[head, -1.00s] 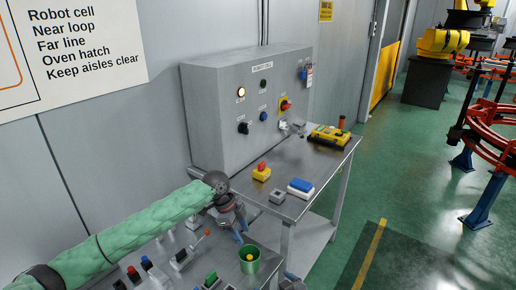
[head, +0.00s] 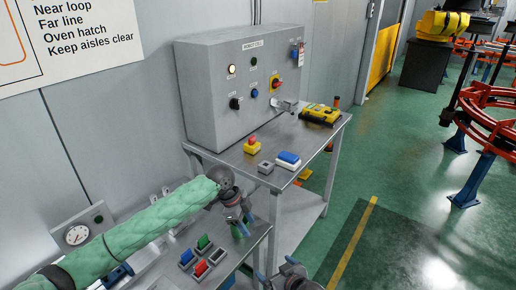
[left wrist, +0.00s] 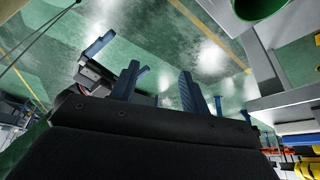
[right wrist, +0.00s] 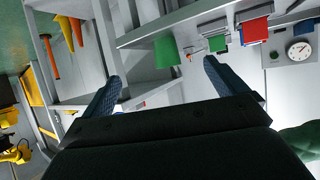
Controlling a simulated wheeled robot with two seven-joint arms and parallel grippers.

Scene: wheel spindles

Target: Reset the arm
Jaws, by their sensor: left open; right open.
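The grey control cabinet (head: 208,125) stands against the wall with a lit lamp (head: 231,69), a dark green lamp (head: 253,62), a red-and-yellow knob (head: 277,84), a black selector (head: 235,103) and a blue button (head: 254,93). The yellow robot arm (head: 440,24) is far off at top right, partly cut off. My left gripper (head: 241,226) is open and empty over the near bench's right end, apart from the cabinet; its fingers show in the left wrist view (left wrist: 157,88). My right gripper (head: 268,280) is low at the bottom edge, open and empty in the right wrist view (right wrist: 160,78).
On the metal table (head: 232,158) are a red-and-yellow button box (head: 252,146), a grey box (head: 265,168), a blue-and-white box (head: 288,160) and a yellow device (head: 320,115). The near bench holds several switches (head: 201,267) and a gauge (head: 77,236).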

